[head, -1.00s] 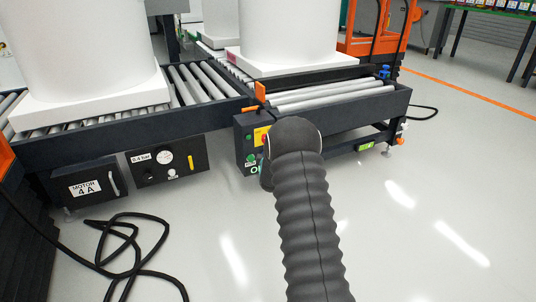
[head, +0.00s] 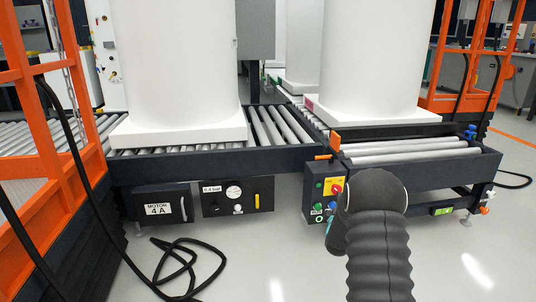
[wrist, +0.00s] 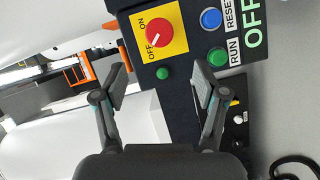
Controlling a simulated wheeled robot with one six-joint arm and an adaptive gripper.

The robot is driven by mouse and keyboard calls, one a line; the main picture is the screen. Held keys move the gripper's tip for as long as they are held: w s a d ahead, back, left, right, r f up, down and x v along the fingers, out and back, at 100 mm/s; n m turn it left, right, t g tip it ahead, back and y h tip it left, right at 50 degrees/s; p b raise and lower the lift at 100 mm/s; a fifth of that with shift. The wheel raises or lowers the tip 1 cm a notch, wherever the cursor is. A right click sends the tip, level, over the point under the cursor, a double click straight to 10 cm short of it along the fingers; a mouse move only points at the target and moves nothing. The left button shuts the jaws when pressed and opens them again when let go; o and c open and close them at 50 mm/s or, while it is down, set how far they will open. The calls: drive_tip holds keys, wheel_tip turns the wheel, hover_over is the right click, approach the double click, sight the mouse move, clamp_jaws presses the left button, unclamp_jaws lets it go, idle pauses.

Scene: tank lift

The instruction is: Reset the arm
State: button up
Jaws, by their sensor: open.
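My gripper (wrist: 160,85) is open and empty in the wrist view, with its two fingers apart in front of a dark control box (wrist: 190,95). The box carries a red rotary switch (wrist: 160,34) on a yellow ON/OFF plate, a blue button (wrist: 211,18) by the RESET label, and a green button (wrist: 217,57) by the RUN label. In the head view my arm hides part of the control box (head: 318,190), and the gripper fingers are not clear there.
Roller conveyors (head: 280,128) carry large white tanks (head: 180,60) on white bases. An orange frame (head: 30,75) stands at left, another (head: 470,60) at right. A motor box (head: 162,203) and gauge panel (head: 237,198) hang below the conveyor. A black cable (head: 175,265) lies on the floor.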

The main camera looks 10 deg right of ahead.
drive_tip(key=s+a+f+m+g+y, duration=0.2)
drive_tip(key=s+f+m+g, duration=0.25)
drive_tip(key=f, duration=0.65)
drive_tip(key=s+a+r+m+g+y, duration=0.1)
drive_tip(key=s+a+m+g, duration=0.1)
drive_tip(key=s, duration=0.3)
drive_tip(key=s+a+m+g+y, duration=0.1)
drive_tip(key=s+a+g, duration=0.2)
drive_tip(key=s, duration=0.1)
drive_tip(key=s+a+r+m+p, duration=0.1)
drive_tip(key=s+a+r+p, duration=0.2)
drive_tip(key=s+r, duration=0.9)
drive_tip(key=s+a+r+m+y+p, duration=0.1)
drive_tip(key=s+a+r+p, duration=0.3)
drive_tip(key=s+a+r, duration=0.3)
drive_tip(key=s+a+r+m+p, duration=0.2)
drive_tip(key=s+a+r+p, duration=0.1)
drive_tip(key=s+r, duration=1.4)
wheel_tip(320, 180, up, 2)
drive_tip(key=shift+s+a+r+g+y+p, duration=0.25)
drive_tip(key=shift+s+a+g+y+p, duration=0.15)
drive_tip(key=shift+a, duration=0.5)
